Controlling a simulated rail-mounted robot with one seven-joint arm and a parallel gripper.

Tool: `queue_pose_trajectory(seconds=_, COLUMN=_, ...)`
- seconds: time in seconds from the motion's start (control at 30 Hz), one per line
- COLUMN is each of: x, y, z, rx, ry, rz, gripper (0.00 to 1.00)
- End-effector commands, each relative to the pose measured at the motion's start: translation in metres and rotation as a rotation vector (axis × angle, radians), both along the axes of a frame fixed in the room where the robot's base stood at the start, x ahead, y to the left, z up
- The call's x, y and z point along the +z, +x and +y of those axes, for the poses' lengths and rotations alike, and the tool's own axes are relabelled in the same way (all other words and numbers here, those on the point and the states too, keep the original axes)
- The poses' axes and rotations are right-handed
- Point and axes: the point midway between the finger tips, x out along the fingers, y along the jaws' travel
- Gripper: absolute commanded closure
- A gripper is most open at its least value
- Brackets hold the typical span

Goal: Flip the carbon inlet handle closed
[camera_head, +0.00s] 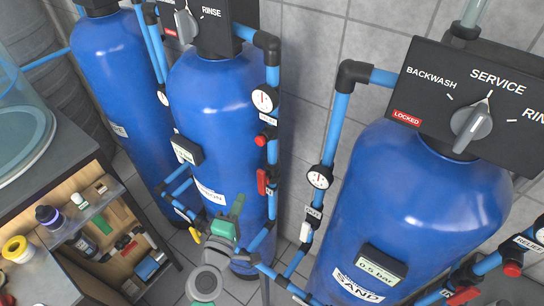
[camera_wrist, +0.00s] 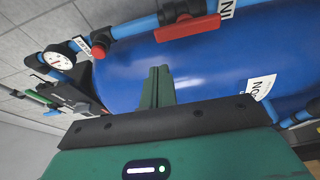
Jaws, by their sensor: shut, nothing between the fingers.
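The carbon tank (camera_head: 215,120) is the blue middle tank; its label is partly readable. A red lever handle (camera_head: 262,182) sits on the pipe at its right side, lying roughly along the pipe. In the wrist view the red handle (camera_wrist: 188,28) is at top centre, beside a label (camera_wrist: 229,8) starting "IN". My green gripper (camera_head: 238,205) is below and left of the handle in the head view, in front of the tank. In the wrist view its fingers (camera_wrist: 160,72) are shut together, empty and apart from the handle.
A round red knob (camera_head: 263,138) and a gauge (camera_head: 263,100) are higher on the same pipe. The sand tank (camera_head: 410,205) stands at right with its own pipes. A cluttered shelf (camera_head: 130,215) stands at lower left. Blue pipes cross close to my gripper.

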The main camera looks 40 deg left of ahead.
Motion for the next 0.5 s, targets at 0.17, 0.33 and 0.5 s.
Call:
queue_pose_trajectory(seconds=0.17, x=-0.01, y=-0.005, z=0.005, rx=0.014, ry=-0.029, rz=-0.001, gripper=1.0)
queue_pose_trajectory(seconds=0.33, x=-0.009, y=-0.004, z=0.004, rx=0.012, ry=-0.027, rz=-0.001, gripper=1.0)
queue_pose_trajectory(seconds=0.5, x=-0.007, y=0.007, z=0.008, rx=0.011, ry=-0.024, rz=-0.003, gripper=1.0)
